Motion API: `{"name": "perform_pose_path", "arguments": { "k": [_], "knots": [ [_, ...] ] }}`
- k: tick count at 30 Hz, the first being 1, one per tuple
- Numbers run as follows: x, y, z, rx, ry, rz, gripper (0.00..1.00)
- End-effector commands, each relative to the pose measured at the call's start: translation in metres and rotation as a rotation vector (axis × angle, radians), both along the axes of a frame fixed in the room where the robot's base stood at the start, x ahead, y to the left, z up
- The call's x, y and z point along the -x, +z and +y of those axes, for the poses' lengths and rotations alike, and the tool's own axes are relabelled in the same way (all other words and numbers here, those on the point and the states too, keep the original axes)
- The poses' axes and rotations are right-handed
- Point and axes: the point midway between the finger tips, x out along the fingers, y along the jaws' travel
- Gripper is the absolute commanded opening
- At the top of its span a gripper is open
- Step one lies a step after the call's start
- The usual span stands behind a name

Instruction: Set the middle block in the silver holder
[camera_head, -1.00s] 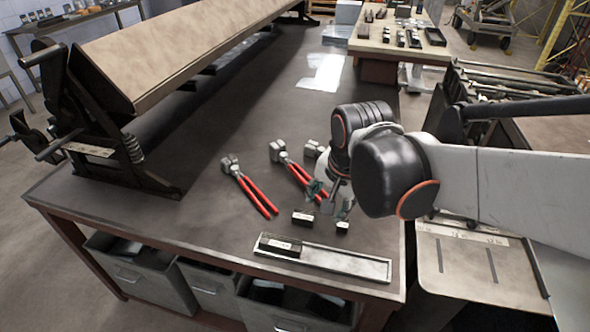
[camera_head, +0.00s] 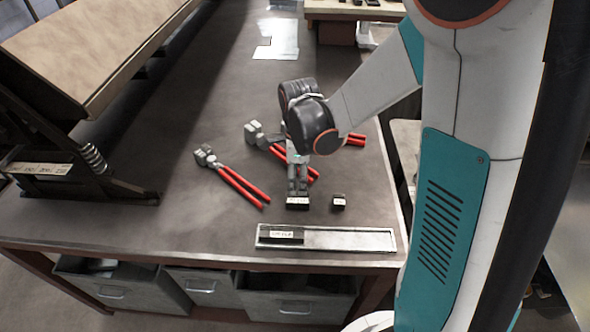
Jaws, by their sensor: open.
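The silver holder (camera_head: 350,240) is a long shallow tray near the front edge of the workbench. A long dark block (camera_head: 282,236) with a pale label lies in its left end; the rest of the holder is empty. The middle block (camera_head: 297,204), dark with a pale labelled top, sits on the bench behind the holder. A smaller dark block (camera_head: 339,203) stands to its right, apart from it. My gripper (camera_head: 298,191) points down with its open fingers right at the middle block. I cannot tell whether they touch it.
Red-handled pliers (camera_head: 232,178) lie left of my gripper, and more red-handled pliers (camera_head: 280,150) lie behind it. A large bending machine (camera_head: 60,150) stands at the left of the workbench (camera_head: 150,215). Grey bins (camera_head: 120,288) are under the bench.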

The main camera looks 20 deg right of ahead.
Motion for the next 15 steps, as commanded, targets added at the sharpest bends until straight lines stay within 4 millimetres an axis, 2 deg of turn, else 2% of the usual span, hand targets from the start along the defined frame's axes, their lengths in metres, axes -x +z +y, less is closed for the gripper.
{"name": "perform_pose_path", "arguments": {
  "k": [15],
  "knots": [
    [0.000, -0.075, 0.000, -0.001, 0.002, -0.001, 0.52]
  ]
}}
